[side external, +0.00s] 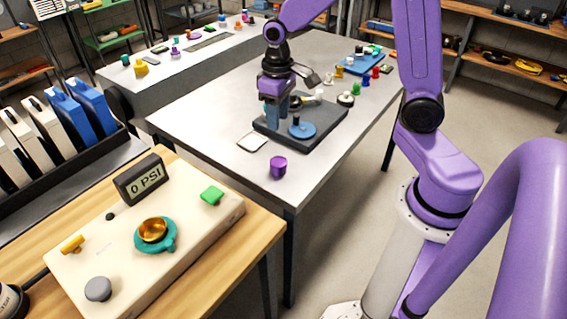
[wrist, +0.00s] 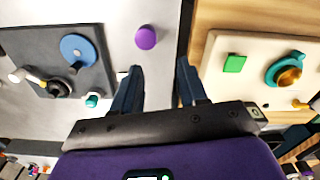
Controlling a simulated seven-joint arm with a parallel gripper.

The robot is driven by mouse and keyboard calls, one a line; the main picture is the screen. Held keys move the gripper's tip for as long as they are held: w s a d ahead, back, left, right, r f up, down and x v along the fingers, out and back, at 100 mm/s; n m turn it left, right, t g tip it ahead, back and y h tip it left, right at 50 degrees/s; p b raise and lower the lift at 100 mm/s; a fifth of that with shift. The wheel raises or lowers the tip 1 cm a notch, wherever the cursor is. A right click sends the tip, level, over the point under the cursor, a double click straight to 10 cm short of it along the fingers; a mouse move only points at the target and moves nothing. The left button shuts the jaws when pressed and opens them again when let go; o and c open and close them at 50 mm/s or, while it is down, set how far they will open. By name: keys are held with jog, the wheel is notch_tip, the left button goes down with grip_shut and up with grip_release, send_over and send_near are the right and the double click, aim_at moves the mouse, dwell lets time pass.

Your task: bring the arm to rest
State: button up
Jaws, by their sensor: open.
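My gripper (side external: 281,108) hangs above the grey table (side external: 205,113) beside the dark board (side external: 338,130) in the side view. Its two blue fingers (wrist: 159,86) are spread apart in the wrist view, with nothing between them. The blue disc (side external: 301,131) lies on the dark board; it also shows in the wrist view (wrist: 78,48). A purple knob-like piece (side external: 278,166) stands near the table's front corner and is apart from the fingers in the wrist view (wrist: 146,37).
A cream panel (side external: 125,245) with a gauge reading 0 PSI (side external: 141,179), a green button (side external: 212,195) and a teal ring (side external: 157,235) sits on a wooden bench. Small coloured parts stand at the table's back. A white square (side external: 253,141) lies near the board.

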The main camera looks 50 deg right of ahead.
jog(key=s+a+r+n, duration=0.2)
jog(key=s+n, duration=0.3)
jog(key=s, duration=0.6)
jog(key=s+a+r+n, duration=0.2)
jog(key=s+n, duration=0.3)
jog(key=s, duration=0.7)
jog(key=shift+a, duration=0.55)
